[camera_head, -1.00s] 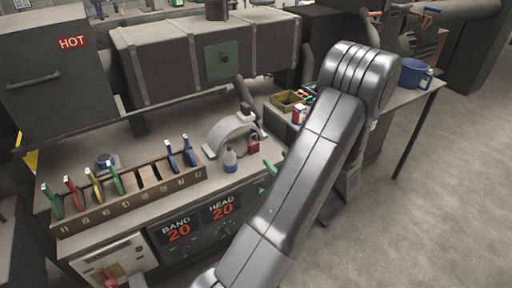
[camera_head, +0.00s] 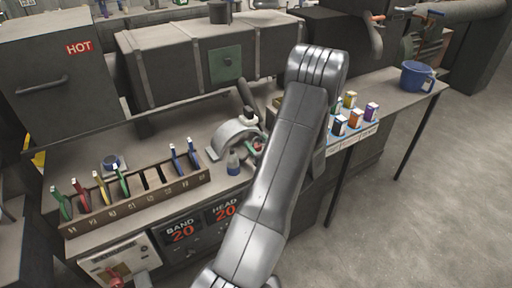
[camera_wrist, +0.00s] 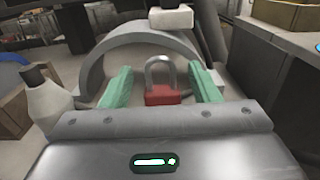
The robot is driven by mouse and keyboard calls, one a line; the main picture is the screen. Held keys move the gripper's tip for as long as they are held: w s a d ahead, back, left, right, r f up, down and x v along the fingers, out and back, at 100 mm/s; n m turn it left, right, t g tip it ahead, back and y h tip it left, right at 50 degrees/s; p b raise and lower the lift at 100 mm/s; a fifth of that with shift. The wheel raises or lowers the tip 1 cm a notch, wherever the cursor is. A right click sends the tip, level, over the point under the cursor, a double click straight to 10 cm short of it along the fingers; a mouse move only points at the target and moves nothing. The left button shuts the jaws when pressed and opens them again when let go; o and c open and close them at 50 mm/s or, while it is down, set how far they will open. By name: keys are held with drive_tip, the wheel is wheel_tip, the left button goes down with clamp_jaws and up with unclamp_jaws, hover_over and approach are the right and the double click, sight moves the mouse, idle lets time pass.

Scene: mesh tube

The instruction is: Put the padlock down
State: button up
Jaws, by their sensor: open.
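The padlock has a red body (camera_wrist: 163,96) and a grey shackle, and stands upright in the wrist view. My gripper (camera_wrist: 159,74) is open, with one green finger on each side of the padlock. Gaps show between the fingers and the padlock. In the head view the padlock (camera_head: 258,147) is a small red spot on the bench, partly hidden by my gripper and arm. Its underside is hidden in the wrist view by my gripper's body.
A grey arched piece (camera_head: 234,136) stands right behind the padlock. A small bottle (camera_head: 233,162) is close on the left. A slotted rack with coloured-handled tools (camera_head: 140,205) lies farther left.

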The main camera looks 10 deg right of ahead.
drive_tip(key=c, duration=1.2)
drive_tip(key=shift+r, duration=0.15)
